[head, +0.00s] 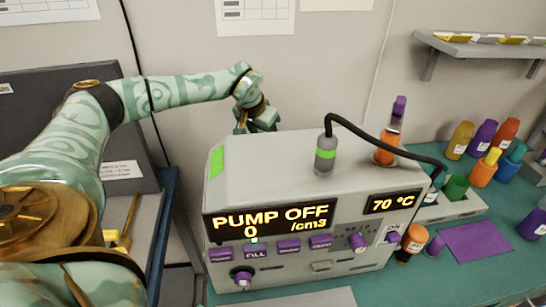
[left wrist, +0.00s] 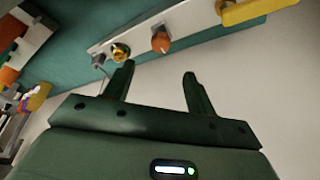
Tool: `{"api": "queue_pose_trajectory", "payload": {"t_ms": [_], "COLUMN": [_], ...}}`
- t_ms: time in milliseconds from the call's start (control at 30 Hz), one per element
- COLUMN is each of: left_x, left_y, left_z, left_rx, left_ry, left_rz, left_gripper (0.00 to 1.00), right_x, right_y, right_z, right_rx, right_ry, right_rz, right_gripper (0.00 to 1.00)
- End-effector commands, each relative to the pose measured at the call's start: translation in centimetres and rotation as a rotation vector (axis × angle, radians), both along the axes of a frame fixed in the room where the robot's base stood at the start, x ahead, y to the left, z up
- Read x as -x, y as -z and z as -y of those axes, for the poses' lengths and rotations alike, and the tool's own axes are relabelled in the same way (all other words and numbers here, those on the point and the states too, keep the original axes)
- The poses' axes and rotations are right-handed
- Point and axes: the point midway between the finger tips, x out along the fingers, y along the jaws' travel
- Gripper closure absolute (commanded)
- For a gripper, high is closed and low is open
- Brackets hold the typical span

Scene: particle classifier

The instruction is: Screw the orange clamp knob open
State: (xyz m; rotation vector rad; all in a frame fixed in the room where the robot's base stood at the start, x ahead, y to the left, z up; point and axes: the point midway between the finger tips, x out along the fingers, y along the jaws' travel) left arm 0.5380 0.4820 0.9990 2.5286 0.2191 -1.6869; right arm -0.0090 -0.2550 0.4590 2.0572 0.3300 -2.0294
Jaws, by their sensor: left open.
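An orange knob (left wrist: 160,42) shows in the left wrist view on a pale strip, between a brass-coloured round fitting (left wrist: 120,52) and a yellow handle (left wrist: 256,10). My left gripper (left wrist: 160,72) is open, with its two dark green fingers apart and empty; the knob appears beyond the fingertips, roughly between them, not visibly touched. In the head view my left gripper (head: 243,126) is at the back left of the grey machine (head: 285,180), partly hidden behind its top edge. The orange knob cannot be made out in the head view. My right gripper is not in view.
The machine's top carries a grey cylinder (head: 325,155) with a black hose and an orange bottle (head: 386,148). Several coloured bottles stand on the green table (head: 420,280) to the right. The wall (head: 300,75) is close behind the machine.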

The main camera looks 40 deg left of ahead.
Motion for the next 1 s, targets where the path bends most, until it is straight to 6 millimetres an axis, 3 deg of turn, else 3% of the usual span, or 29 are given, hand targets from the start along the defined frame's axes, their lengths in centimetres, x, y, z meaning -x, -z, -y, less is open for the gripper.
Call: {"api": "queue_pose_trajectory", "payload": {"t_ms": [33,100,333,500,833,867,1000], "left_x": [-0.6,-1.3,-3.1,-3.8,-4.0,-4.0,-4.0], "left_y": [2.1,3.8,8.2,9.6,9.8,9.8,9.8], "left_z": [-0.1,-0.2,-0.5,-0.6,-0.7,-0.7,-0.7], "left_rx": [0.0,0.001,0.0,0.001,0.0,0.0,0.0], "left_ry": [0.0,0.0,-0.001,-0.001,-0.001,-0.001,-0.001], "left_rz": [-0.006,-0.006,-0.005,-0.002,0.0,0.0,0.0], "left_gripper": [0.44,0.44,0.44,0.44,0.44,0.47,0.86], "right_x": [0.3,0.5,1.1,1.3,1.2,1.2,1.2], "right_y": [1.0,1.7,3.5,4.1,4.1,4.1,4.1], "right_z": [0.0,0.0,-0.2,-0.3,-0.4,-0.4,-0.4], "right_rx": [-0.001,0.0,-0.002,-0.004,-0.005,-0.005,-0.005], "right_ry": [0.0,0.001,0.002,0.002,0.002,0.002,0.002], "right_rz": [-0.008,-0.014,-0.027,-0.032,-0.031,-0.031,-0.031], "right_gripper": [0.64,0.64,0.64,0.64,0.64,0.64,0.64]}}
